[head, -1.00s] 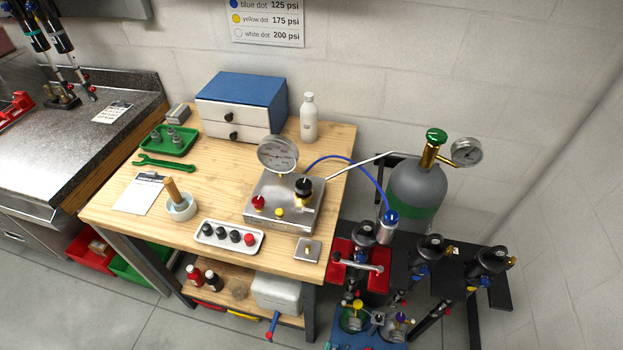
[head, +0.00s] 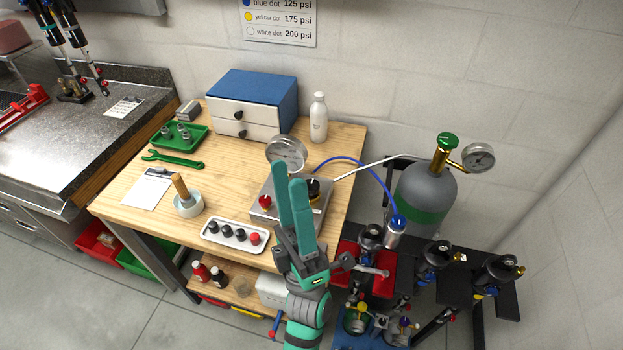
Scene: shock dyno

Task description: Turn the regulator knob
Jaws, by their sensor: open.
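The regulator is a silver metal box (head: 262,212) on the wooden table, with a round dial gauge (head: 285,153) at its back. A black knob with a brass collar (head: 314,188) stands on its right side; I take it for the regulator knob. A red knob (head: 265,201) is on its left side. My gripper (head: 289,173) is open and empty, its two long green fingers pointing up the picture over the box. The fingers are just left of the black knob and appear apart from it. They hide the middle of the box, including the yellow knob.
A blue hose (head: 351,164) runs right from the regulator to a blue-capped fitting (head: 397,223). A gas cylinder (head: 427,190) stands right of the table. A white tray of small knobs (head: 234,236) lies front left of the box. A white bottle (head: 318,118) stands behind.

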